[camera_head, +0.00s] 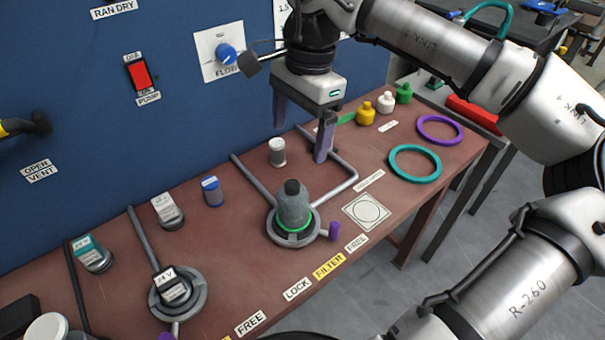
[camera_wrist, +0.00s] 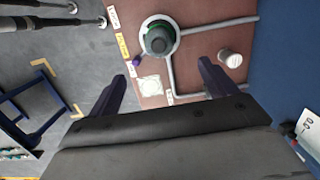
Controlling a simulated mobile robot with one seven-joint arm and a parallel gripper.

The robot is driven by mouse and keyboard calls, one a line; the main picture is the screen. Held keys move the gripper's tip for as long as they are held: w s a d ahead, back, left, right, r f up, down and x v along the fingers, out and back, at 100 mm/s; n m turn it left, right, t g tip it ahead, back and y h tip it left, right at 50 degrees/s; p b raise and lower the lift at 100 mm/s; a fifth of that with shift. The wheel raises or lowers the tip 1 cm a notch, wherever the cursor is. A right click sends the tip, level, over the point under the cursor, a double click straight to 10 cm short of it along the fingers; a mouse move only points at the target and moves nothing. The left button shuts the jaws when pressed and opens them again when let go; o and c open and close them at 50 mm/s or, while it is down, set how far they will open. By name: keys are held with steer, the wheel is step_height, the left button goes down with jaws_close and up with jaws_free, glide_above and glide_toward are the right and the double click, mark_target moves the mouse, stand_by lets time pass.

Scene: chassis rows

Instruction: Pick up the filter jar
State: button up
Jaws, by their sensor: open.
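The filter jar (camera_head: 293,207) is a grey-green, bottle-shaped vessel with a dark cap and a bright green ring at its base. It stands upright in a round grey holder (camera_head: 283,238) on the brown bench, behind the FILTER label. In the wrist view the jar (camera_wrist: 158,40) is seen from above, beyond the fingertips. My gripper (camera_head: 301,128) is open and empty, above the bench and behind the jar, apart from it. Its two fingers also show in the wrist view (camera_wrist: 160,85), with the bench between them.
Grey pipes (camera_head: 335,192) run from the holder along the bench. A white-capped small jar (camera_head: 277,152) and a blue-banded one (camera_head: 212,191) stand behind. A purple lever (camera_head: 334,231) sticks out beside the holder. The blue panel (camera_head: 120,110) walls the back. A marked square (camera_head: 367,212) is empty.

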mark_target(293, 182)
steer(key=f, duration=0.5)
steer(key=f+p, duration=0.1)
steer(key=f, duration=0.2)
steer(key=shift+s+a+f, duration=0.1)
steer(key=shift+s+f, duration=0.05)
steer(key=shift+s, duration=0.15)
steer(key=shift+s+a+f+p, duration=0.1)
steer(key=shift+a+f+p, duration=0.15)
steer(key=shift+f, duration=0.75)
steer(key=shift+s+a+f+p, duration=0.1)
steer(key=shift+a+f+p, duration=0.15)
steer(key=shift+f, duration=0.7)
steer(key=shift+s+a+f+p, duration=0.15)
steer(key=shift+f+p, duration=0.2)
steer(key=shift+f, duration=0.65)
steer(key=shift+c, duration=0.2)
steer(key=c, duration=1.1)
steer(key=shift+o, duration=0.2)
step_height(293, 182, up, 10)
steer(key=shift+r+b, duration=0.1)
steer(key=shift+b, duration=0.8)
